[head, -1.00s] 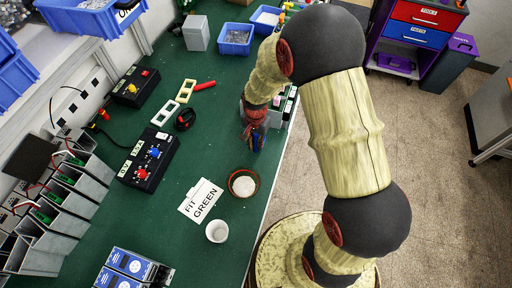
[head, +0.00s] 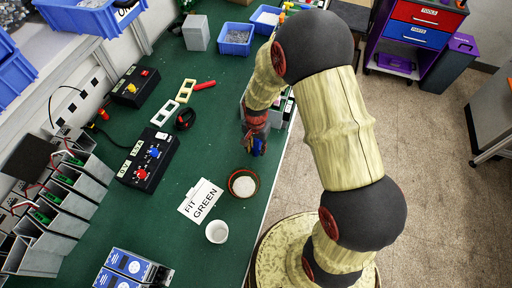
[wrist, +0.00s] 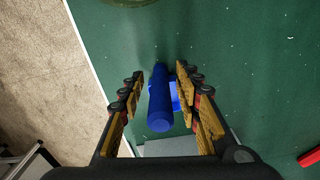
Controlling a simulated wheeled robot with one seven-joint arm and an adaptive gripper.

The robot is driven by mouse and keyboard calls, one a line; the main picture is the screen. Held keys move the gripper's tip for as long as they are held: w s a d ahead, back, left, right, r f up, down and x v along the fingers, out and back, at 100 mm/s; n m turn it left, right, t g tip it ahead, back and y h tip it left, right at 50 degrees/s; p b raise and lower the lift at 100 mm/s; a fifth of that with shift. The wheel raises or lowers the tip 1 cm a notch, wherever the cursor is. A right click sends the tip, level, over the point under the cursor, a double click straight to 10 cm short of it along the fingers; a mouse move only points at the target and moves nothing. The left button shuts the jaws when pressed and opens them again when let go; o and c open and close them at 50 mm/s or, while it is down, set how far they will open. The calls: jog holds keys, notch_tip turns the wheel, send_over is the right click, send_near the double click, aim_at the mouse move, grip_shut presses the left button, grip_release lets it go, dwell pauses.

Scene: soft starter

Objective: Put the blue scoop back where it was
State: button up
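The blue scoop (wrist: 159,104) is between the two fingers of my gripper (wrist: 160,75) in the wrist view, its round handle pointing toward the camera. My gripper is open, with a gap between the left fingers and the handle; the right fingers are close to it, and I cannot tell if they touch. In the head view my gripper (head: 257,140) is low over the right edge of the green table, with a bit of blue at its tips. The red-rimmed bowl of white powder (head: 243,184) is just below it in the picture. The scoop's far end is partly hidden.
A white cup (head: 217,231) and a "FIT GREEN" card (head: 201,200) lie near the bowl. A grey rack (head: 287,106) of small items stands behind my gripper. A black control box (head: 148,160) is at the left.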

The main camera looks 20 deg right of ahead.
notch_tip(320, 180, up, 13)
jog(key=shift+f+p, duration=0.1)
jog(key=shift+p, duration=0.65)
jog(key=s+r+n+t, duration=0.1)
jog(key=s+r+n, duration=0.1)
jog(key=s+r, duration=0.35)
jog(key=s+d+r+n+t, duration=0.1)
jog(key=s+r+n+t, duration=0.1)
jog(key=r, duration=0.7)
jog(key=s+r+n+t, duration=0.15)
jog(key=s+r, duration=0.25)
jog(key=r, duration=0.4)
jog(key=s+r+n+t, duration=0.1)
jog(key=s+r+n, duration=0.2)
jog(key=s, duration=0.5)
jog(key=shift+s+d+r, duration=0.15)
jog(key=shift+d+r, duration=0.15)
jog(key=shift+r, duration=0.05)
jog(key=shift+n, duration=0.25)
notch_tip(320, 180, down, 8)
jog(key=b, duration=0.8)
jog(key=shift+f+b, duration=0.25)
jog(key=shift+b, duration=0.05)
